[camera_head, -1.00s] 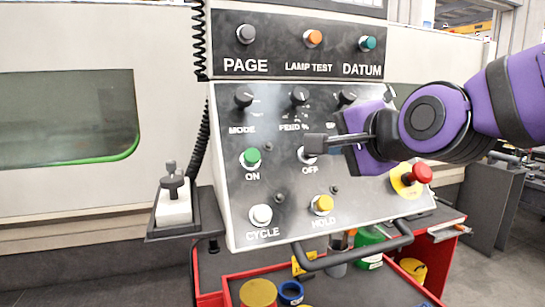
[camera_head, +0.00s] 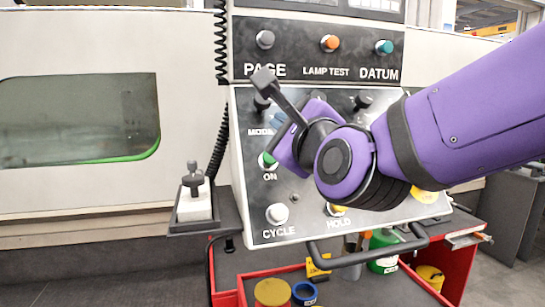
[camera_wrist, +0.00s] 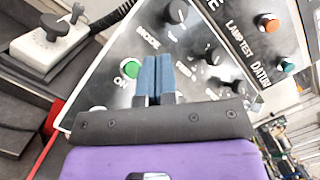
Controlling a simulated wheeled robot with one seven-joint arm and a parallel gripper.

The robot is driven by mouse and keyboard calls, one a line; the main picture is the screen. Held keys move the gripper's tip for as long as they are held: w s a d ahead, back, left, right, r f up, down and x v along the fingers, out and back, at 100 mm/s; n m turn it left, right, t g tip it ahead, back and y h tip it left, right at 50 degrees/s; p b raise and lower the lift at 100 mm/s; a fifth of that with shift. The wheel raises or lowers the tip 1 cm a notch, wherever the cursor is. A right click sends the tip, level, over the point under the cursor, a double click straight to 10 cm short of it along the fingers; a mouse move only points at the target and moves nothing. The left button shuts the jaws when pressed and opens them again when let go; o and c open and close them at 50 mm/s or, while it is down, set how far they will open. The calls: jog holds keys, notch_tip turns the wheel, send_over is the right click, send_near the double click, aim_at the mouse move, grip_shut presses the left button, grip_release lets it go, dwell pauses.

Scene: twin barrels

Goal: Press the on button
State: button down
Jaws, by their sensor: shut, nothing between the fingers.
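The green ON button (camera_head: 268,160) is on the left of the sloped control panel (camera_head: 262,205), above its ON label. My gripper partly covers its right side in the head view. In the wrist view the green button (camera_wrist: 131,69) shows clearly, just left of the fingertips. My gripper (camera_head: 279,121) is in front of the panel, with its tips near the MODE label, above and slightly right of the button. Its two blue fingers (camera_wrist: 157,62) are shut side by side with nothing between them. I cannot tell how far the tips are from the panel.
The MODE knob (camera_wrist: 176,12) is above the fingers. My arm hides the OFF button. A handrail (camera_head: 370,255) runs along the panel's lower edge. A white joystick box (camera_head: 194,205) stands at left.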

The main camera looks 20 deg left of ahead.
jog(key=w+a+f, duration=0.3)
jog(key=w+f, duration=0.2)
jog(key=w, duration=0.1)
jog(key=shift+a+f, duration=0.2)
jog(key=shift+a, duration=0.15)
jog(key=shift+w+f, duration=0.1)
dwell(2.1)
jog(key=shift+w+a+f, duration=0.15)
jog(key=shift+w+a+f, duration=0.2)
jog(key=shift+w+f, duration=0.15)
dwell(1.1)
jog(key=shift+s+d+r, duration=0.1)
jog(key=shift+r, duration=0.05)
jog(key=shift+s+d+r, duration=0.3)
jog(key=shift+s+r, duration=0.15)
jog(key=shift+s, duration=0.05)
dwell(0.4)
jog(key=shift+s+d+r, duration=0.5)
jog(key=shift+s+r, duration=0.3)
jog(key=shift+s, duration=0.05)
jog(key=shift+s+d+r, duration=0.5)
jog(key=shift+s+r, duration=0.25)
jog(key=shift+s, duration=0.1)
